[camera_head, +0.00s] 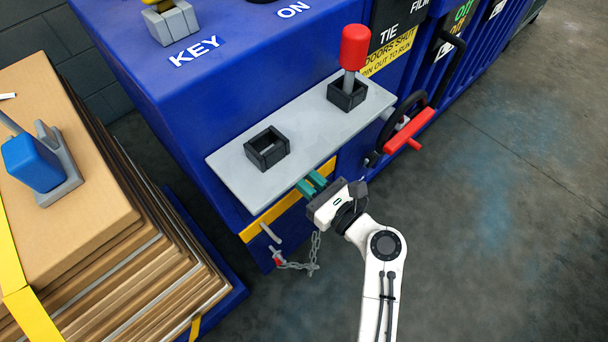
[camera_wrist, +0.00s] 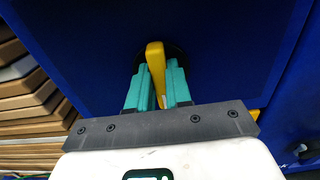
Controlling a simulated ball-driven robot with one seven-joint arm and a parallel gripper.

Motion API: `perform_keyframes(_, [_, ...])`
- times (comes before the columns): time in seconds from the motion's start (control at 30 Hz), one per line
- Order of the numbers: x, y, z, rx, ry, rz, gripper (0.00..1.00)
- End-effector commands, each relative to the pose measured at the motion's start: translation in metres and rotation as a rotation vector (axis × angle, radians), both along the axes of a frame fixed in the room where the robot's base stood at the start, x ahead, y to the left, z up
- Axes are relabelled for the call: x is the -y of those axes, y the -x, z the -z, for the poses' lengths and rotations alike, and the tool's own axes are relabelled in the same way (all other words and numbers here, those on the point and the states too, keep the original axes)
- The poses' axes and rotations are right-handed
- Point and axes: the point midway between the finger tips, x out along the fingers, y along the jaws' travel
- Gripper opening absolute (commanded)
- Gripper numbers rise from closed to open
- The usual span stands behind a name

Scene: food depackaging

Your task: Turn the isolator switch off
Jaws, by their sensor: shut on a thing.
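The isolator switch shows in the wrist view as a yellow handle (camera_wrist: 155,68) on a round black base, set in a blue panel. The handle stands nearly upright in that picture. My gripper (camera_wrist: 158,80) is shut on it, with one teal finger on each side. In the head view my gripper (camera_head: 310,185) reaches in under the front edge of the grey shelf. The switch handle is hidden from the head view there.
The grey shelf (camera_head: 225,160) juts out above my gripper, with black sockets and a red-knobbed lever (camera_head: 354,50). A red handle (camera_head: 408,130) is to the right. A chain (camera_head: 300,266) hangs below. Stacked cardboard (camera_head: 70,130) stands left. The floor at right is clear.

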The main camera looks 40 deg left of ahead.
Motion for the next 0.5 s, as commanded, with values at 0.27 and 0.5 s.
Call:
perform_keyframes(0.27, [0.0006, -0.0001, 0.0003, 0.049, 0.004, 0.001, 0.00])
perform_keyframes(0.5, [0.0009, 0.0008, 0.0008, 0.200, 0.017, 0.002, 0.00])
